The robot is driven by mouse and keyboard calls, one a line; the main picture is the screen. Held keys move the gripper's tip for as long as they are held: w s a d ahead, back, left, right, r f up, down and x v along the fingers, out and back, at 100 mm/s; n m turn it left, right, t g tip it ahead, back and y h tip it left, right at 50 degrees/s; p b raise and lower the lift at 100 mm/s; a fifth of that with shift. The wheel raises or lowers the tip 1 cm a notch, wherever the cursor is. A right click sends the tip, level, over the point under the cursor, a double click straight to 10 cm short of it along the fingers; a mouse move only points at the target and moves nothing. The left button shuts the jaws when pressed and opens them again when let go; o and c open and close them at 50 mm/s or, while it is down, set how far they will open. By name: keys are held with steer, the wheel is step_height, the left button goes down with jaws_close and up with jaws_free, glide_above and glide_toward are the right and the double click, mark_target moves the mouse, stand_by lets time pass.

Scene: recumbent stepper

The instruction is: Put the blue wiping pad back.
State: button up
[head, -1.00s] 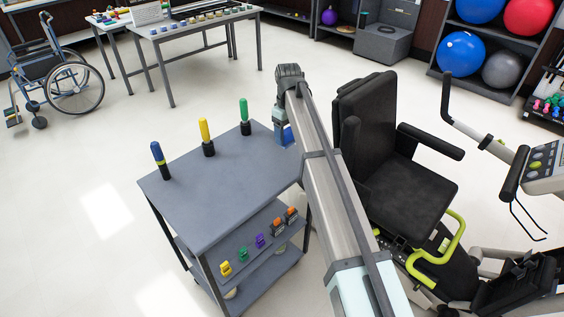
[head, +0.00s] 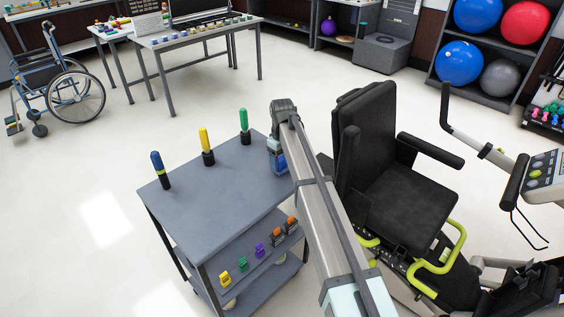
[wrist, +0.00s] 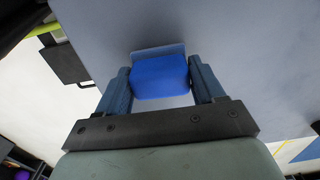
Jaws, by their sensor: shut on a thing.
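The blue wiping pad (wrist: 160,78) sits between the two fingers of my gripper (wrist: 159,72) in the wrist view, with a duller blue-grey strip along its far edge. My gripper is shut on it. In the head view my gripper (head: 277,163) is at the right back edge of the grey cart top (head: 205,190); the pad is hard to tell from the bluish fingers there. In the wrist view the grey surface lies behind the pad. I cannot tell whether the pad touches it.
Blue (head: 159,165), yellow (head: 205,140) and green (head: 244,120) handles stand upright in black holders on the cart top. Small coloured clips sit on the shelf below. The black stepper seat (head: 400,200) stands close right of my arm. The cart top's middle and front are clear.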

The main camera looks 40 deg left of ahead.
mark_target(282, 158)
steer(key=shift+f, duration=0.35)
steer(key=shift+f, duration=0.1)
steer(key=o, duration=1)
step_height(282, 158, up, 12)
